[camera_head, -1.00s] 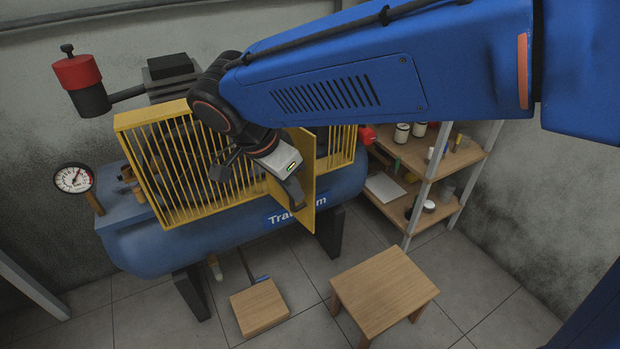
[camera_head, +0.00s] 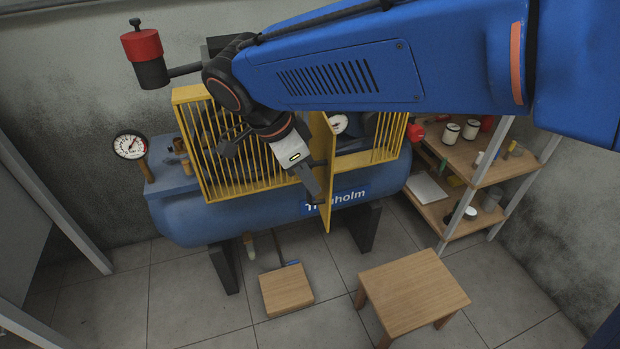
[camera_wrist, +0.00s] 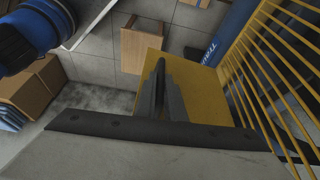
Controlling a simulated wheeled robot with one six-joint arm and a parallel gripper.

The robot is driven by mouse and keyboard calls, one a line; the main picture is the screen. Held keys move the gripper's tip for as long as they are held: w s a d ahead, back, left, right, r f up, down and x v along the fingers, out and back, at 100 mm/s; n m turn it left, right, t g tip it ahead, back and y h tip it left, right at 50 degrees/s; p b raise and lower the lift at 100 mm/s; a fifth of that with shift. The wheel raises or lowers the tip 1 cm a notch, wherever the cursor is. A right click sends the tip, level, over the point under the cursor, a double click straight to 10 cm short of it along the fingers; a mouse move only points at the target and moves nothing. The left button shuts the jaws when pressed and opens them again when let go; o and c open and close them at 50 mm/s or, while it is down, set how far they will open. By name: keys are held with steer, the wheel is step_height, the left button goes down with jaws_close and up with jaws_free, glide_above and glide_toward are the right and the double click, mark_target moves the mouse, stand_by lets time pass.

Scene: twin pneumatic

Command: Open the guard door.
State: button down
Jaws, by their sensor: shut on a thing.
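The guard door (camera_head: 323,165) is a plain yellow panel on the front of the yellow barred guard. In the head view it stands swung out from the guard, seen nearly edge-on, with an opening behind it. My gripper (camera_head: 322,196) is at the door's left face, fingers pointing down and closed. In the wrist view the dark fingers (camera_wrist: 165,90) lie close together over the yellow door panel (camera_wrist: 207,97).
The barred guard (camera_head: 235,150) stands left of the door, over the blue tank (camera_head: 190,220). A pressure gauge (camera_head: 130,145) is at the left. A wooden stool (camera_head: 412,290) and a wooden box (camera_head: 286,290) stand on the floor. A shelf (camera_head: 465,165) is at the right.

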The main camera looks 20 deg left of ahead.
steer(key=c, duration=1.8)
jaws_free()
steer(key=shift+w, duration=0.1)
steer(key=shift+c, duration=0.2)
steer(key=shift+r, duration=0.1)
steer(key=v, duration=1.7)
steer(key=shift+r, duration=0.15)
